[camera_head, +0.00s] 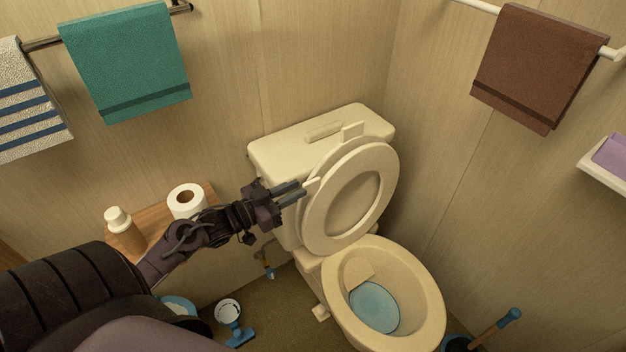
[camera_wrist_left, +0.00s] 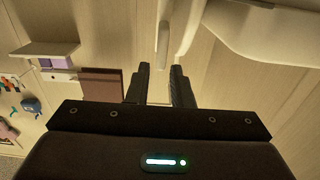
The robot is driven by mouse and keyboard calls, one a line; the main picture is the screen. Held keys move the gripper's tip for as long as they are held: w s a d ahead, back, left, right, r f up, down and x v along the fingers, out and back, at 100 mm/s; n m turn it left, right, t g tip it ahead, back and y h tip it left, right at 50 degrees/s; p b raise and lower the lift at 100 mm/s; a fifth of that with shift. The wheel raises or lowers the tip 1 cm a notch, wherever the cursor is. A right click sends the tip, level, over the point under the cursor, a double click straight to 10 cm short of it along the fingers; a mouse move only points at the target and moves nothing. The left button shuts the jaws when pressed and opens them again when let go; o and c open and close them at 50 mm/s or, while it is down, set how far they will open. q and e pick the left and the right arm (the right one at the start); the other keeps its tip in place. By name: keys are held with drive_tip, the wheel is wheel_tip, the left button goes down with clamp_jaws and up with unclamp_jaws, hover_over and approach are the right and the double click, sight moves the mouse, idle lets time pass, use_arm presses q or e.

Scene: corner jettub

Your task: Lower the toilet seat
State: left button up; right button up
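The toilet seat (camera_head: 314,222) is a cream ring standing raised, leaning back against the tank (camera_head: 280,150). The bowl (camera_head: 432,300) below is open with blue water in it. A small pale tab (camera_head: 312,185) sticks out from the seat's left edge. My left gripper (camera_head: 303,191) is at that edge, its fingers pointing at the tab. In the left wrist view its two dark fingers (camera_wrist_left: 161,72) are apart, with a pale upright piece just beyond the tips. I cannot tell whether they touch the tab. My right gripper is not in view.
A wooden shelf (camera_head: 158,215) left of the toilet holds a toilet roll (camera_head: 187,200) and a bottle (camera_head: 121,228). A brush (camera_head: 496,326) stands at the lower right. Towels hang on the walls, including a teal one (camera_head: 128,65) and a brown one (camera_head: 538,68).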

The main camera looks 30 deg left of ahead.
sight(320, 178)
use_arm(q)
drive_tip(key=x, duration=0.7)
drive_tip(key=shift+w, duration=0.25)
clamp_jaws()
